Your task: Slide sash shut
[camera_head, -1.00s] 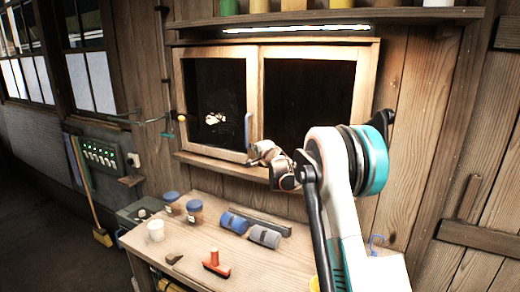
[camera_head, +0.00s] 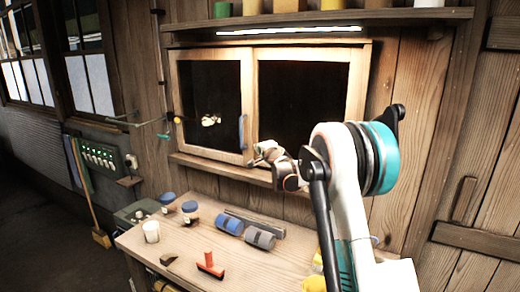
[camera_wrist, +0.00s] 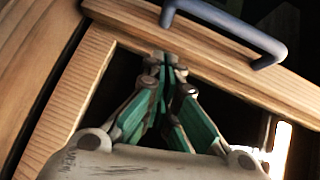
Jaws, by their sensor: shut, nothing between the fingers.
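The wooden-framed sash (camera_head: 248,90) with a dark pane fills the left part of the wall window. Its blue-grey upright handle (camera_head: 242,131) is on the right stile, and shows large at the top of the wrist view (camera_wrist: 225,25). My gripper (camera_head: 257,160) is just right of and below the handle, near the sash's lower right corner. In the wrist view my gripper (camera_wrist: 170,62) has its green-sided fingers together, empty, with tips close to the sash's wooden stile and apart from the handle. Whether the tips touch wood cannot be told.
The window's right part (camera_head: 305,100) is dark in its wooden frame. A sill (camera_head: 215,168) runs below. The workbench (camera_head: 190,265) holds jars, blue and grey cylinders (camera_head: 245,233) and a red-handled tool (camera_head: 210,265). A shelf (camera_head: 320,18) is above.

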